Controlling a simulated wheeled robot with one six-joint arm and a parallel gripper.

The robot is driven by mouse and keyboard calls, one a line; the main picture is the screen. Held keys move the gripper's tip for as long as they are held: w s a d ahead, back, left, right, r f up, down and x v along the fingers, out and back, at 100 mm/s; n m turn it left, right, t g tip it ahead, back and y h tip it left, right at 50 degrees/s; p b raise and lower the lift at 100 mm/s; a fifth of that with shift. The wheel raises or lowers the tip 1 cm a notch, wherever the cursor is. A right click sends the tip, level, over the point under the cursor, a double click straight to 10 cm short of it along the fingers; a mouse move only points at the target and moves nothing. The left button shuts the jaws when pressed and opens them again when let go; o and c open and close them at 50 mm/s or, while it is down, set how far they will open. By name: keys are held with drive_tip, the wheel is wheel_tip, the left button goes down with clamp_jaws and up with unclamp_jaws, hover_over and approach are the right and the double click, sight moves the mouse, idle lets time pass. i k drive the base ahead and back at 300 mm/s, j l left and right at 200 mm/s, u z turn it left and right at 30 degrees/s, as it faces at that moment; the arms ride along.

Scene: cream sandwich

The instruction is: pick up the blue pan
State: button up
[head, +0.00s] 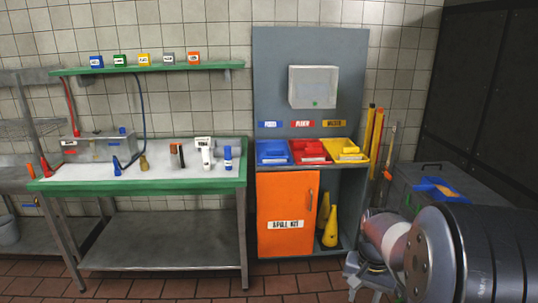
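A blue pan (272,153) lies at the left end of the spill-kit cabinet's top shelf, under a blue label. A red pan (309,151) and a yellow pan (344,151) lie to its right. My gripper (362,281) is low at the lower right, in front of the cabinet's right side and well apart from the blue pan. Its fingers are small and partly hidden by my arm, so I cannot tell whether they are open.
An orange cabinet door (285,214) is below the pans, with yellow cones (330,228) beside it. A green-edged table (130,180) with bottles stands left. A grey bin (405,183) with another blue item (437,187) on its lid stands right. Tiled floor is clear in front.

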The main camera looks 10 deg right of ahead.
sight(435, 187)
drive_tip(key=i+j, duration=0.15)
drive_tip(key=i, duration=0.35)
drive_tip(key=i+j+z, duration=0.1)
drive_tip(key=i, duration=0.45)
drive_tip(key=i+j, duration=0.25)
drive_tip(key=i, duration=0.25)
drive_tip(key=i+l+z, duration=0.2)
drive_tip(key=z, duration=0.2)
drive_tip(key=i+l+z, duration=0.1)
drive_tip(key=i+z, duration=0.6)
drive_tip(key=z, duration=0.15)
drive_tip(key=i+j+z, duration=0.15)
drive_tip(key=i+z, duration=0.25)
drive_tip(key=i+l+z, duration=0.1)
drive_tip(key=i, duration=0.2)
drive_tip(key=i+l+z, duration=0.1)
drive_tip(key=i, duration=0.25)
